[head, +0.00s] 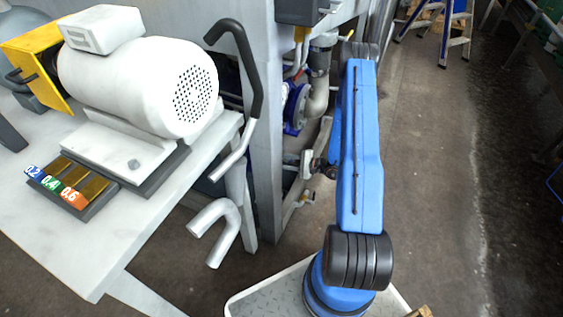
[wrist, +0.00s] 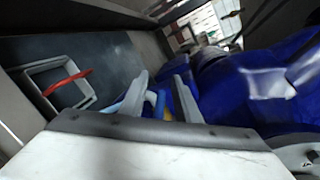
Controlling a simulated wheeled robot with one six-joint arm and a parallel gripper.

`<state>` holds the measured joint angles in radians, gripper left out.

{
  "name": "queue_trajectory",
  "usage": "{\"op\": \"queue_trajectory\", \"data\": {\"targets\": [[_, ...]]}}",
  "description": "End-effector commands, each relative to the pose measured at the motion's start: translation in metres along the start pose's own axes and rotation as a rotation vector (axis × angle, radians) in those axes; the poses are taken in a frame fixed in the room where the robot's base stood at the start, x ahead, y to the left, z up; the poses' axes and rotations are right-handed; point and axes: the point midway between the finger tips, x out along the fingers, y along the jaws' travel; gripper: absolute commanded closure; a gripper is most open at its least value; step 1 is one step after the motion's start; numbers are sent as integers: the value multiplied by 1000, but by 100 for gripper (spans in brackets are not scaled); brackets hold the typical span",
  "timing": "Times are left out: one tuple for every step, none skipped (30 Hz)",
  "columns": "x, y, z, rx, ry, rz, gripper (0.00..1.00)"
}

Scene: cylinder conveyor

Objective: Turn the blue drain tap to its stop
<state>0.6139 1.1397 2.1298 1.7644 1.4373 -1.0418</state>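In the wrist view my gripper (wrist: 161,82) has its two grey fingers apart. A small blue piece, which looks like the drain tap's handle (wrist: 152,98), shows between them, close to the left finger. Something yellow is beside it, nearer the right finger. I cannot tell whether either finger touches the blue piece. The tap's lower part is hidden by the pale gripper body. In the head view my blue arm reaches in beside the machine's grey frame, and the blue tap cannot be made out there.
A large blue body (wrist: 265,90) fills the right of the wrist view, close to the right finger. A grey open frame with a red strip (wrist: 67,83) lies at left.

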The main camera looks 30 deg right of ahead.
Motion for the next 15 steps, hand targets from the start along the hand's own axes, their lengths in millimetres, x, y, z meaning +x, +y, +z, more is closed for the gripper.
{"op": "queue_trajectory", "data": {"targets": [[0, 0, 0, 0, 0, 0, 71], [0, 0, 0, 0, 0, 0, 71], [0, 0, 0, 0, 0, 0, 71], [-1, 0, 0, 0, 0, 0, 71], [-2, 0, 0, 0, 0, 0, 71], [-4, -1, 0, -1, 0, -1, 71], [-6, -1, -1, 0, 1, -1, 71], [-9, -1, -1, 0, 2, -2, 71], [-13, -1, -1, 0, 3, -2, 71], [-17, -1, -1, 0, 3, -2, 71], [-21, -1, -1, 0, 2, -2, 71], [-28, -1, -1, 0, 3, -3, 71], [-33, -1, -1, 0, 4, -3, 71], [-38, -1, -1, 0, 3, -3, 71], [-46, -1, -1, 0, 3, -3, 71]]}}
